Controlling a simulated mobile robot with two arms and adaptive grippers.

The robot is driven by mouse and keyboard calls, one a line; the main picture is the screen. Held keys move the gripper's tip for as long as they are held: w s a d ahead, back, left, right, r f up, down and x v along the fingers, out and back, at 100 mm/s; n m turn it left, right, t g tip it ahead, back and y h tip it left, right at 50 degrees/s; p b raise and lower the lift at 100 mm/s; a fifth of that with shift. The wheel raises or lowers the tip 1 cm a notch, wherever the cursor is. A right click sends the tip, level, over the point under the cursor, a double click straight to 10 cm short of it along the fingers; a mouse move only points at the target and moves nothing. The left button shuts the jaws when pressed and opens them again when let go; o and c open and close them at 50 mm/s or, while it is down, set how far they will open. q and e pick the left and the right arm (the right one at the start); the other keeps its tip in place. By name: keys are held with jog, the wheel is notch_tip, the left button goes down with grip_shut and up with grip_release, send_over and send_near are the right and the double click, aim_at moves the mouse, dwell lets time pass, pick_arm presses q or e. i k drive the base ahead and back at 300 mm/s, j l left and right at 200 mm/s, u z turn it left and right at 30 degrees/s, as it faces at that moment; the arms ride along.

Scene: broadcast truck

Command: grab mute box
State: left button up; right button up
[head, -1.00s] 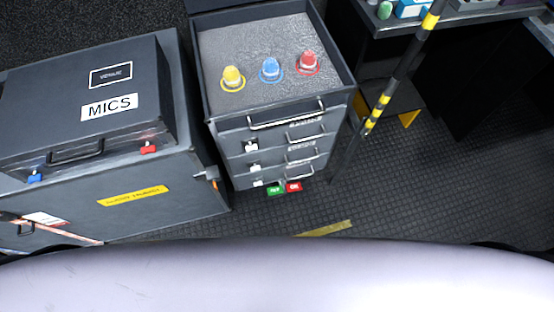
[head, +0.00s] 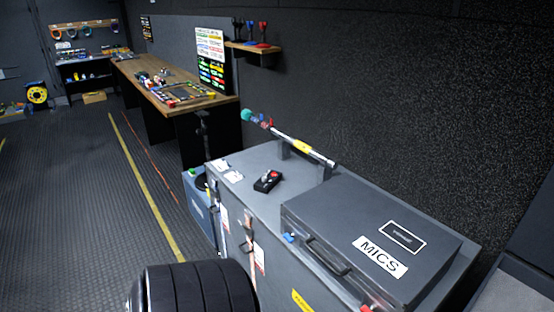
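A small black box with a red button (head: 267,181), which looks like the mute box, lies on top of the grey flight case (head: 240,163), left of the MICS case. Nothing covers it. Neither of my grippers shows in the head view, so their state and distance from the box cannot be seen.
The closed MICS case (head: 365,222) takes up the right part of the flight case top. A pole with a yellow band (head: 302,147) rests in holders along the back. A wooden desk (head: 150,88) stands beyond. The ribbed floor (head: 70,190) at left is open.

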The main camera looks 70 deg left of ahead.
aim_at(265, 188)
jog(key=u, duration=2.2)
jog(key=i+j+z, duration=1.15)
jog(key=j, duration=0.4)
